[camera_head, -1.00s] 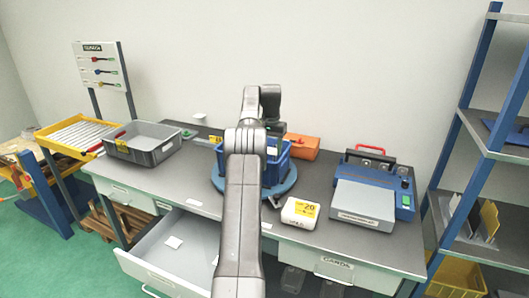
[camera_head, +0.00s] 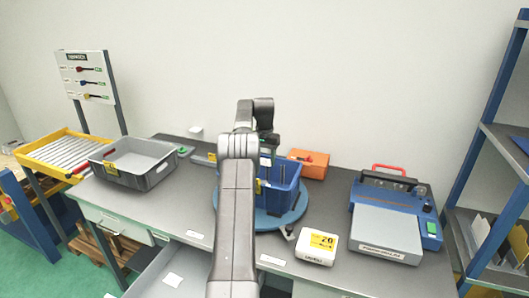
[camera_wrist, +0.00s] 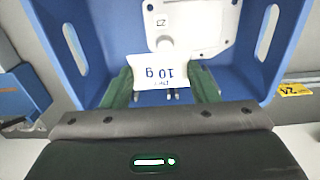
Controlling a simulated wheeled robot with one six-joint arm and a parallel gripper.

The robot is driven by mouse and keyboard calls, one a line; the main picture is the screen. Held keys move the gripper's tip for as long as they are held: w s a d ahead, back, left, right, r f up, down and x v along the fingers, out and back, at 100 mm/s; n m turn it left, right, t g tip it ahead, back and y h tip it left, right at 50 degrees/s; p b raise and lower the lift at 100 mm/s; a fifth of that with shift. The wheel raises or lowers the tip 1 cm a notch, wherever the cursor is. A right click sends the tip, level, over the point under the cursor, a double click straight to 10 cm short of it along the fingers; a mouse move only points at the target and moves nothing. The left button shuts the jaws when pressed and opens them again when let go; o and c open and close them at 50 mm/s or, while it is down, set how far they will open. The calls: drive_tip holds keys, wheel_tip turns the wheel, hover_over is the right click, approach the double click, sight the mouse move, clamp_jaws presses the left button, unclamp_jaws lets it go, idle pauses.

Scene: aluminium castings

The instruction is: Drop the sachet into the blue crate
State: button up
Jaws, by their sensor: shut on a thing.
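The sachet (camera_wrist: 157,72), white and printed "10 g", is between the green fingers of my gripper (camera_wrist: 162,90) in the wrist view, and the gripper is shut on it. The blue crate (camera_head: 290,182) stands on a round blue turntable (camera_head: 298,213) on the bench. Its walls (camera_wrist: 85,72) surround the sachet in the wrist view, so my gripper is over the crate's opening. How far the sachet is above the crate floor I cannot tell. My arm hides the crate's left part and the sachet in the head view.
A pale plate-like piece (camera_wrist: 205,25) shows inside the crate. A grey bin (camera_head: 160,170) is left, an orange case (camera_head: 312,166) behind the crate, a white box (camera_head: 317,247) and blue-grey machine (camera_head: 393,215) right. The open drawer (camera_head: 150,275) holds another small white packet (camera_head: 173,280).

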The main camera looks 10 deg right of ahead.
drive_tip(key=shift+f, duration=0.7)
drive_tip(key=o, duration=1)
drive_tip(key=shift+o, duration=0.2)
